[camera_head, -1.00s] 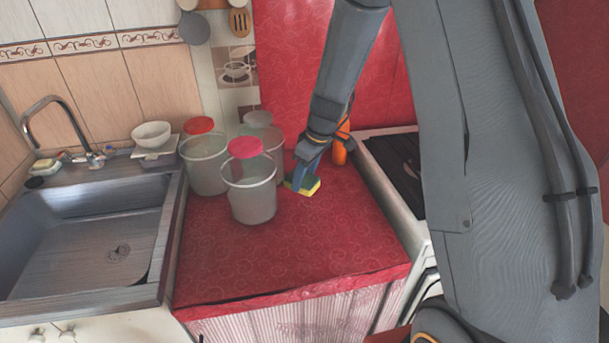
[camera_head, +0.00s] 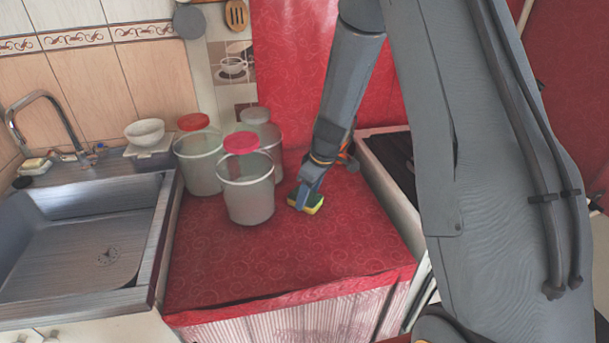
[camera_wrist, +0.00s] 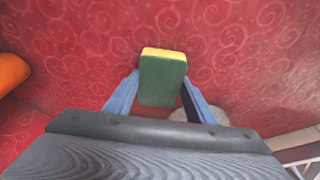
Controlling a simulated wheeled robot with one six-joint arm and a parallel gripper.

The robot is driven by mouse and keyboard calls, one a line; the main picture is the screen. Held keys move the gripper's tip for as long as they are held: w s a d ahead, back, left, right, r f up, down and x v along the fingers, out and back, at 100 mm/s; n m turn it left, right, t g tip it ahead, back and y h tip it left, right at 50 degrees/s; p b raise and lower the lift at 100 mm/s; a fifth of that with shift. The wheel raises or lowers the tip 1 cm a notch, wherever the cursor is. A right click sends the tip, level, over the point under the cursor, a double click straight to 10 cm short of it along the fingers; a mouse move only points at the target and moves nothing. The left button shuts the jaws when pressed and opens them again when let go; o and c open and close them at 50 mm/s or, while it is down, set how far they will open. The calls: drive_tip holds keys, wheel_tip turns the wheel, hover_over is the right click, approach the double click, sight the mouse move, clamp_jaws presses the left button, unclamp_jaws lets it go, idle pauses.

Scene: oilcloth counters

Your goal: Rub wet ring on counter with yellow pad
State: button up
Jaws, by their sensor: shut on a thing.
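The yellow pad (camera_head: 316,206), with a dark green face, is held low at the red counter (camera_head: 270,255); in the wrist view the pad (camera_wrist: 163,76) sits between my two fingers. My gripper (camera_head: 302,199) is shut on it, right of the front tub. The wrist view shows my gripper (camera_wrist: 160,92) with a finger on each side of the green part. I cannot tell whether the pad touches the cloth. I cannot make out a wet ring in either view. A pale grey patch (camera_wrist: 203,113) shows beside the right finger, and I cannot tell what it is.
Several clear tubs stand left of my gripper; the nearest (camera_head: 247,190) has a pink-red lid. A sink (camera_head: 85,240) lies at left and a stove (camera_head: 392,165) at right. An orange thing (camera_wrist: 12,72) is beside my gripper. The front of the counter is clear.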

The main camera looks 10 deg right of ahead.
drive_tip(key=shift+d+r, duration=0.1)
drive_tip(key=shift+d, duration=0.7)
drive_tip(key=shift+d+f, duration=0.2)
drive_tip(key=shift+d, duration=0.2)
drive_tip(key=shift+d+r+p, duration=0.15)
drive_tip(key=shift+d+p, duration=0.05)
drive_tip(key=shift+p, duration=0.2)
drive_tip(key=shift+a, duration=1.85)
drive_tip(key=shift+a+r, duration=0.1)
drive_tip(key=shift+a, duration=0.25)
drive_tip(key=v, duration=0.1)
drive_tip(key=p+v, duration=0.1)
drive_tip(key=shift+w+r, duration=0.15)
drive_tip(key=shift+r, duration=0.2)
drive_tip(key=shift+r+p, duration=1.5)
drive_tip(key=shift+r, duration=1.15)
